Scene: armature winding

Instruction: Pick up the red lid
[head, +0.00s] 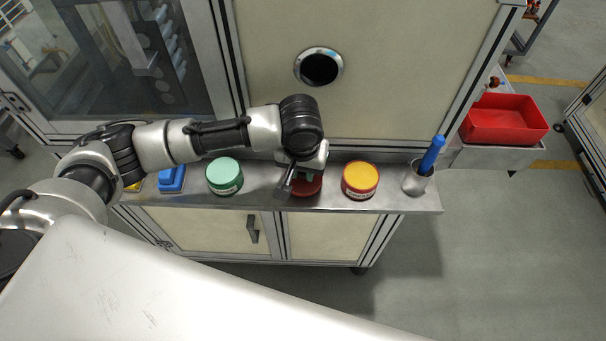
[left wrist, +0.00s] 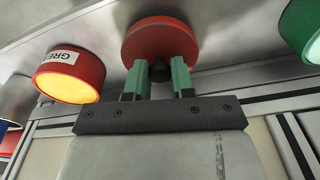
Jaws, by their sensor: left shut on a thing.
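The red lid (head: 308,188) is on the metal shelf, between a green round tin and a red-and-orange one, mostly hidden under my left gripper (head: 300,178) in the head view. In the left wrist view the lid (left wrist: 160,36) is a round red disc with a dark knob (left wrist: 159,72). The two green fingers of my left gripper (left wrist: 158,80) stand on either side of this knob and are shut on it. I cannot tell whether the lid is clear of the shelf. My right gripper is not in view.
The green tin (head: 224,176) stands left and the red-and-orange tin (head: 360,180) right, both close by. A metal cup (head: 415,183) with a blue-handled tool (head: 432,154) is near the shelf's right end. Blue (head: 172,179) items lie left. A red bin (head: 503,120) is farther right.

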